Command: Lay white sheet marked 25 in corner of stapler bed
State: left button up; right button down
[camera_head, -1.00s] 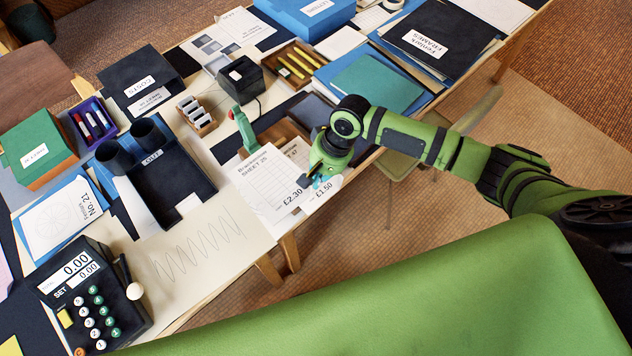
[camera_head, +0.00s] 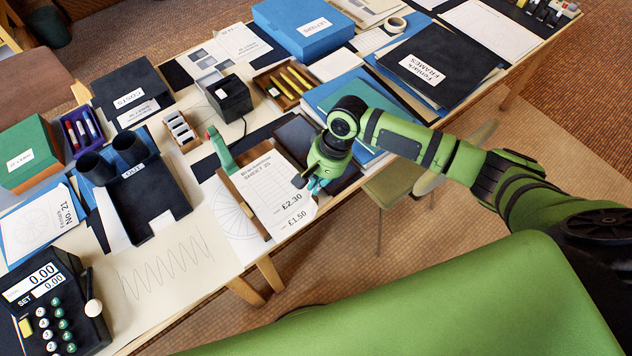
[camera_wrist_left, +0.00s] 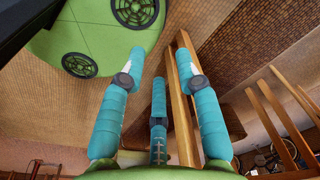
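The white sheet marked 25 (camera_head: 268,180) lies over the wooden stapler bed (camera_head: 243,207) at the table's front edge. It covers most of the bed, and another sheet's price, £1.50, shows below its lower edge. I cannot tell whether it touches the bed's corner. The green stapler arm (camera_head: 218,150) stands raised at the bed's back left. My right gripper (camera_head: 312,183) is at the sheet's right edge and appears shut on it; its fingertips are partly hidden. My left gripper (camera_wrist_left: 160,85) shows only in the left wrist view, fingers spread and empty, away from the table.
A black OUT tray (camera_head: 155,195) stands left of the stapler. A wooden tray of yellow pencils (camera_head: 285,80) and a black box (camera_head: 229,97) lie behind. Blue and teal folders (camera_head: 335,100) lie beyond my right gripper. A chair (camera_head: 400,190) stands by the front edge.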

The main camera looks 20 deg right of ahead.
notch_tip(320, 180, down, 3)
jog(key=b, duration=0.3)
jog(key=shift+d, duration=0.1)
jog(key=shift+f+b, duration=0.35)
jog(key=shift+f, duration=0.6)
